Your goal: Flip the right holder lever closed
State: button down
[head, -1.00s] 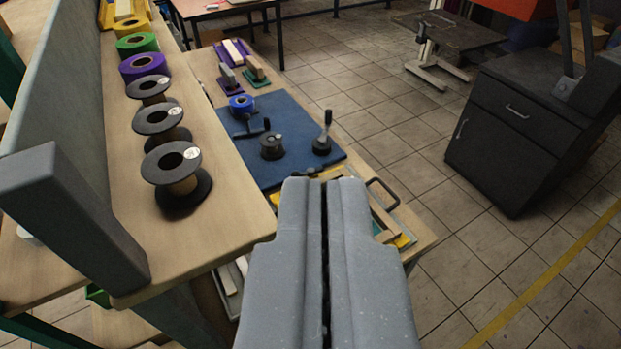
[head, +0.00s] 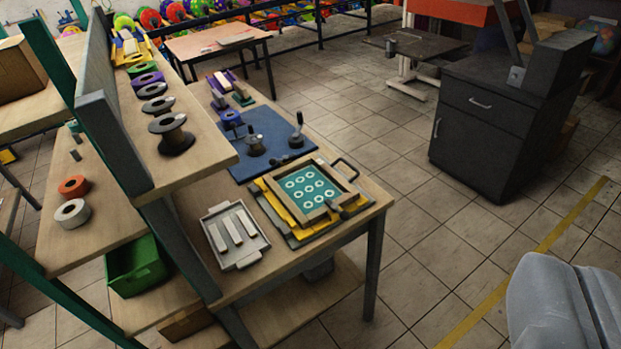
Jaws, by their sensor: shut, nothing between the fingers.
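A screen frame (head: 306,190) with a teal mesh and pale rings lies on a yellow base (head: 270,205) on the workbench. A small dark fitting (head: 333,208) sits at its near right corner, and another (head: 279,160) at its far left edge. Which one is the right holder lever, and whether it is open, I cannot tell. A dark upright handle on a round base (head: 297,138) stands on the blue mat (head: 240,168). My gripper (head: 562,262) is shut and empty at the lower right, over the floor and well apart from the bench.
A tray of pale bars (head: 236,235) lies left of the screen frame. A raised shelf (head: 200,158) with spools overhangs the bench's left side. A green bin (head: 137,265) sits below left. A black cabinet (head: 490,130) stands right; the floor between is clear.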

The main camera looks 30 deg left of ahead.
aim_at(273, 162)
jog(key=z, duration=0.55)
jog(key=k, duration=0.7)
jog(key=z, duration=0.1)
jog(key=i, duration=1.5)
jog(key=u, duration=1.4)
jog(key=i, duration=1)
jog(key=u, duration=0.6)
